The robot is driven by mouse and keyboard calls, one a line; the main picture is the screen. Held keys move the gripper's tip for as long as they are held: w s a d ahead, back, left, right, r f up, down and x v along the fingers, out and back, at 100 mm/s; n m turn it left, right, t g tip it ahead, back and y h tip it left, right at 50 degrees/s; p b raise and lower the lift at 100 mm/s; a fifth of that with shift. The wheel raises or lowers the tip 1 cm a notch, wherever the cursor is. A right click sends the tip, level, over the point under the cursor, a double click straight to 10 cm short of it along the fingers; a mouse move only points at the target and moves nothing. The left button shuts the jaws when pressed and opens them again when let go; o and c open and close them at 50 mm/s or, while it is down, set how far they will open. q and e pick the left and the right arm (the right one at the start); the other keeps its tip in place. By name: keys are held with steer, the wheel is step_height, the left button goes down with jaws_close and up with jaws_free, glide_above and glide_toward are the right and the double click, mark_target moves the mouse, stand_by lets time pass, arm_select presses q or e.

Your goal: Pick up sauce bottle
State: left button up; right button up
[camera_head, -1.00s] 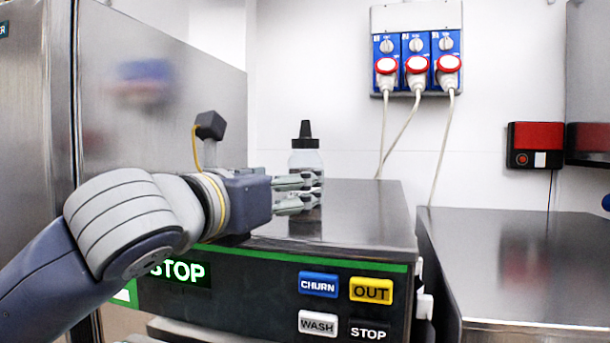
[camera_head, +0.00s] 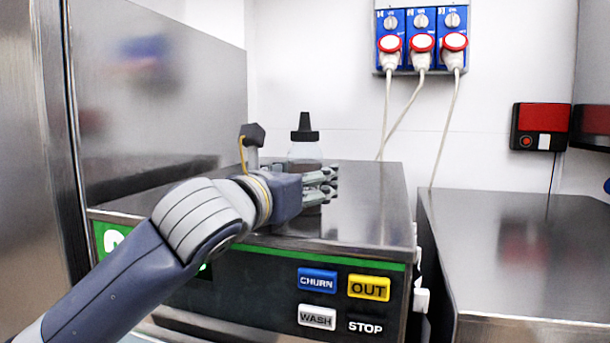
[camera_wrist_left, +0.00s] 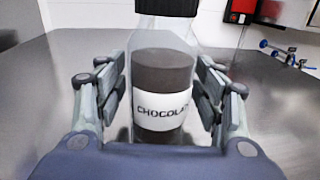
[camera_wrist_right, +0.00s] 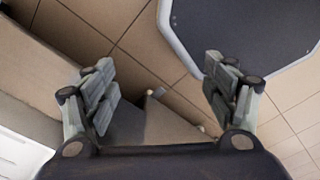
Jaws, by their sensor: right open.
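The sauce bottle (camera_head: 305,150) is clear with a black nozzle cap and stands upright on the steel top of the batch freezer. In the left wrist view the bottle (camera_wrist_left: 163,75) shows dark contents and a white "CHOCOLAT…" label. My left gripper (camera_head: 333,186) is level with the bottle's lower body, which it partly hides in the head view. In the left wrist view its fingers (camera_wrist_left: 163,88) are apart on either side of the bottle, with small gaps visible. My right gripper (camera_wrist_right: 160,85) is open and empty above the tiled floor, outside the head view.
The freezer top (camera_head: 375,205) is otherwise clear. Its front carries buttons such as CHURN (camera_head: 318,280) and OUT (camera_head: 369,287). A tall steel cabinet stands at left. A lower steel counter (camera_head: 500,225) is at right. Plugs with cables (camera_head: 422,50) hang on the back wall.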

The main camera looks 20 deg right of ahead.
mark_target(297, 159)
arm_select(q)
steer(key=shift+a, duration=0.1)
steer(key=c, duration=0.7)
steer(key=shift+r, duration=0.1)
steer(key=shift+r, duration=0.1)
steer(key=shift+r+b, duration=0.5)
steer(key=shift+r, duration=0.3)
steer(key=shift+s+r+b, duration=0.15)
steer(key=shift+r+b, duration=0.35)
steer(key=shift+r, duration=0.3)
steer(key=s+a+b, duration=0.2)
steer(key=s, duration=0.2)
steer(key=s+a+r+b, duration=0.1)
steer(key=s+a, duration=0.2)
steer(key=s, duration=0.2)
steer(key=s+a+b, duration=0.2)
steer(key=s+a, duration=0.1)
steer(key=s, duration=0.1)
steer(key=shift+s+a+r+b, duration=0.1)
steer(key=shift+s+r+b, duration=0.15)
steer(key=shift+r+b, duration=0.1)
